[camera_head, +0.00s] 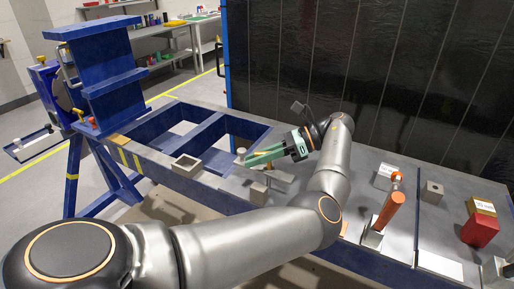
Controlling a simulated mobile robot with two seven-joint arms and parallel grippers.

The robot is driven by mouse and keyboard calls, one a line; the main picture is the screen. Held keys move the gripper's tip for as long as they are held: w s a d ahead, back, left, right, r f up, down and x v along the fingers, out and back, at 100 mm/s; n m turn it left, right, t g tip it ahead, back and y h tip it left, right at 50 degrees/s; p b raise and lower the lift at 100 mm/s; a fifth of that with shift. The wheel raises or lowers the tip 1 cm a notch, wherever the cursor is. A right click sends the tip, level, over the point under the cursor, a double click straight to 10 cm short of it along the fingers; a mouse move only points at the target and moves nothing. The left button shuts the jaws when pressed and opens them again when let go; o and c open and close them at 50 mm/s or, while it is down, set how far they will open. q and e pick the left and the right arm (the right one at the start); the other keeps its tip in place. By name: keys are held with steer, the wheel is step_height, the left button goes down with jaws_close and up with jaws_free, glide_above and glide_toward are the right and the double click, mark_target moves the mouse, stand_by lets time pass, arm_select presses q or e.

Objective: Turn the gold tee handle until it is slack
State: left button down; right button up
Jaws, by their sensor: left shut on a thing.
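My left gripper (262,156), with pale green fingers, reaches left over the blue-edged bench and is shut. Its fingertips are at a small pale-gold upright piece (240,154), which I take to be the gold tee handle. The fingers partly hide it, and its crossbar and turn angle are too small to make out. A pale flat piece (276,175) and a small block (259,193) sit just below the fingers. My right gripper is not in view.
A square open box (186,166) stands left of the gripper. An orange-handled clamp (388,213), a grey block (432,192) and a red box (479,230) stand at right. A blue frame (105,75) rises at far left. A dark panel (350,50) stands behind.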

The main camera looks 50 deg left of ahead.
arm_select(q)
steer(key=shift+s+r+n+h, duration=0.1)
steer(key=shift+r+n+h, duration=0.05)
steer(key=shift+n+h, duration=0.25)
stand_by(0.4)
steer(key=c, duration=1)
jaws_free()
steer(key=shift+s+a, duration=0.1)
steer(key=shift+o, duration=1)
